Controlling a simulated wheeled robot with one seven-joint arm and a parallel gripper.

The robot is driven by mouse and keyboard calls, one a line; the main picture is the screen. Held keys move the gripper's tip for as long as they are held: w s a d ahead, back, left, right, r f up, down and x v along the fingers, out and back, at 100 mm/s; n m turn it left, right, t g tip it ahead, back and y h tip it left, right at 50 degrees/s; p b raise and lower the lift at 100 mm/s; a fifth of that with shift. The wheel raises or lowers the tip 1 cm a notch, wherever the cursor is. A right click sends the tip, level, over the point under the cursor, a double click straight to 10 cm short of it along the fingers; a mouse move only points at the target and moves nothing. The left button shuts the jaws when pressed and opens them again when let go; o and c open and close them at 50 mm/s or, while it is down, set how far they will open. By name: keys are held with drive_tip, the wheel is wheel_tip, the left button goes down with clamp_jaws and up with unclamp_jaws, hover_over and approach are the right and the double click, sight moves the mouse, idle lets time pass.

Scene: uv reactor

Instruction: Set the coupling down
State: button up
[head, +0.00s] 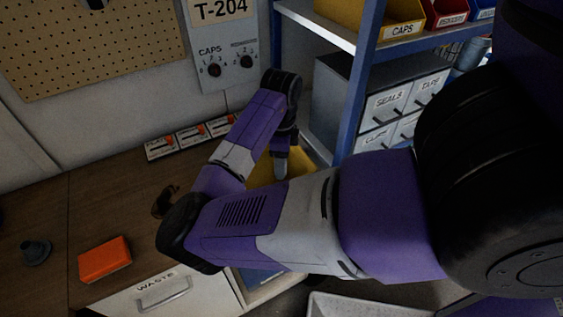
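I cannot pick out the coupling for certain in the head view. A small dark brownish piece (164,201) sits on the wooden bench, partly behind my arm's elbow; I cannot tell what it is. My gripper (281,169) points down at the right end of the bench, in front of a yellow surface (300,163). Only a short grey tip shows below the dark wrist. Its fingers are too small and hidden to tell whether they are open, shut or holding something.
An orange block (104,260) and a dark grey stepped piece (36,251) stand on the bench (95,205) at left. Labelled switches (190,137) line the wall. A blue-framed shelf (362,75) with bins and drawers stands right. A WASTE drawer (160,292) is in front.

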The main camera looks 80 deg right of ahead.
wheel_tip(320, 180, up, 12)
drive_tip(key=b, duration=0.1)
drive_tip(key=s+d+n+g+h, duration=0.3)
drive_tip(key=s+d+h, duration=0.2)
drive_tip(key=d, duration=0.2)
drive_tip(key=w+d+r+n+t+h, duration=0.3)
drive_tip(key=w+d+r+n+h, duration=0.25)
drive_tip(key=n+h, duration=0.55)
drive_tip(key=w+a+f+n+t+y, duration=0.1)
drive_tip(key=w+a+f+n+t, duration=0.1)
drive_tip(key=w+a+n+t, duration=0.6)
drive_tip(key=a+f+n+t+y, duration=0.2)
drive_tip(key=a+f+n+y, duration=0.15)
drive_tip(key=a, duration=0.25)
drive_tip(key=s+a+f+n+t+y, duration=0.1)
drive_tip(key=a+f+n+t+y, duration=0.1)
drive_tip(key=a+n, duration=0.3)
drive_tip(key=a+f+n+t+y, duration=0.1)
drive_tip(key=a+f+n+y, duration=0.15)
drive_tip(key=a, duration=0.55)
drive_tip(key=s+a+n+t+y, duration=0.1)
drive_tip(key=s+a+y, duration=0.2)
drive_tip(key=s+a, duration=0.4)
drive_tip(key=s+a+n+y, duration=0.1)
drive_tip(key=s+a+y, duration=0.3)
drive_tip(key=a, duration=1)
drive_tip(key=s, duration=0.3)
drive_tip(key=shift+s+a+t, duration=0.25)
drive_tip(key=shift+s+t, duration=0.15)
drive_tip(key=shift+r, duration=0.1)
